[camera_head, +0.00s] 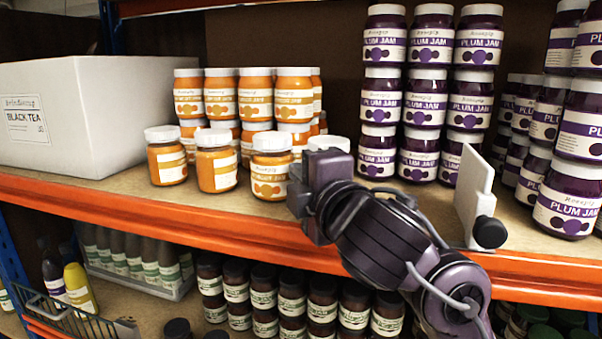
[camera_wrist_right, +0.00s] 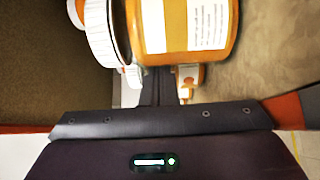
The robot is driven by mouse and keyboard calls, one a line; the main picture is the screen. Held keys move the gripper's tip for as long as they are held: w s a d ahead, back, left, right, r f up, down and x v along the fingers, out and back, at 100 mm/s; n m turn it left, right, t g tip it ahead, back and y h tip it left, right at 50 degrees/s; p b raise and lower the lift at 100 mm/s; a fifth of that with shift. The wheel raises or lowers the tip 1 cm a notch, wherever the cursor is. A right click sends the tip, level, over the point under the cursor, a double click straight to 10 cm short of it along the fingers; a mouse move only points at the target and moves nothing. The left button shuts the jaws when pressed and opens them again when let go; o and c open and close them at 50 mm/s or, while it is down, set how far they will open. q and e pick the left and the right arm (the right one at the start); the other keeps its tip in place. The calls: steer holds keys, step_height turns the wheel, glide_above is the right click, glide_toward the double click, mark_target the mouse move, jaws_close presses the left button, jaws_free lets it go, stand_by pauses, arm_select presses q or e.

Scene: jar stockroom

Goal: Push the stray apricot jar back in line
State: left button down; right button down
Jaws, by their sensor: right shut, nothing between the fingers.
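Apricot jars with orange contents and white lids stand at the middle left of the shelf in the head view. Three front ones show clearly: a left jar (camera_head: 166,163), a middle jar (camera_head: 216,168) and a right jar (camera_head: 270,178). A fourth white lid (camera_head: 329,143) shows behind my right gripper (camera_head: 308,185), which hides most of that jar. My right gripper is shut and empty, low over the shelf's front. In the right wrist view an apricot jar (camera_wrist_right: 190,25) is close ahead of the fingers; I cannot tell whether they touch. My left gripper is out of view.
Stacked apricot jars (camera_head: 220,96) stand behind the front ones. Stacked plum jam jars (camera_head: 422,103) stand to the right, with a white upright divider (camera_head: 474,190) beside them. A white Black Tea box (camera_head: 100,110) is at left. An orange shelf edge (camera_head: 200,228) runs along the front.

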steer(key=shift+w, duration=0.1)
steer(key=shift+s+d+r, duration=0.1)
steer(key=shift+s+d, duration=0.15)
steer(key=shift+d, duration=0.45)
steer(key=shift+w+d, duration=0.1)
steer(key=shift+d, duration=0.3)
steer(key=shift+a, duration=0.1)
